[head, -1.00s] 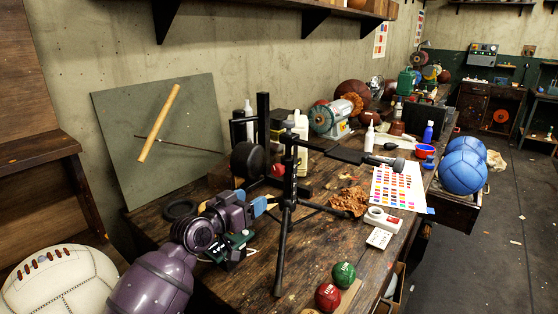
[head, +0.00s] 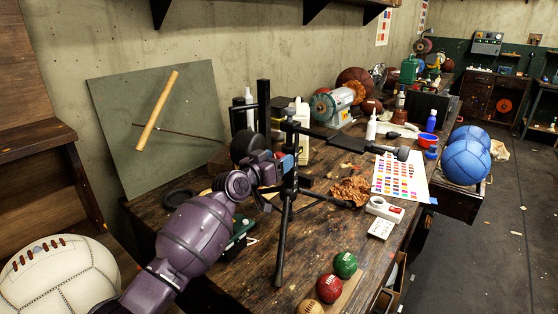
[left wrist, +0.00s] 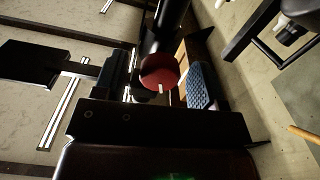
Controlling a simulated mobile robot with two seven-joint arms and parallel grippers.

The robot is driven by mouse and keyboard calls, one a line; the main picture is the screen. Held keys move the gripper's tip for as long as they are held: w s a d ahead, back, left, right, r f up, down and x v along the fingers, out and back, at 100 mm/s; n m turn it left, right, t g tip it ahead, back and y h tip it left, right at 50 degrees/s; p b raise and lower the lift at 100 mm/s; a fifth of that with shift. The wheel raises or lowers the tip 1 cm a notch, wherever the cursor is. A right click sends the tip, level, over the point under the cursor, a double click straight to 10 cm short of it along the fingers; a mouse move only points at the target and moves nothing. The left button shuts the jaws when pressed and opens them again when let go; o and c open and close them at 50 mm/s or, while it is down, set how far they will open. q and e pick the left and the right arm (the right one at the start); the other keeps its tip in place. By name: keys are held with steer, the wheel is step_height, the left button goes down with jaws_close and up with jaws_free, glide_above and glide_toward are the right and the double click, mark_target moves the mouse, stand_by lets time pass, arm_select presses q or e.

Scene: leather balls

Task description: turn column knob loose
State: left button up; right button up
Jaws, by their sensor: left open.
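The black tripod stand (head: 285,240) stands on the workbench, its upright column carrying a horizontal arm to the right. My left gripper (head: 283,165) is at the column, below the horizontal arm. Its jaws are open. In the left wrist view a red round knob (left wrist: 158,75) with a small pale mark sits against the dark column (left wrist: 165,28). A blue ribbed finger pad (left wrist: 198,87) is just right of the knob, with a gap between. My right gripper is out of view.
Green (head: 345,265) and red (head: 330,288) small balls lie near the bench's front edge. A colour chart (head: 400,178), a tape roll (head: 384,208) and a brown crumpled scrap (head: 350,190) lie right of the tripod. A white ball (head: 60,275) is at lower left.

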arm_select(q)
steer(key=shift+w+d, duration=0.3)
steer(key=shift+w, duration=0.2)
steer(key=shift+c, duration=0.2)
steer(key=c, duration=0.9)
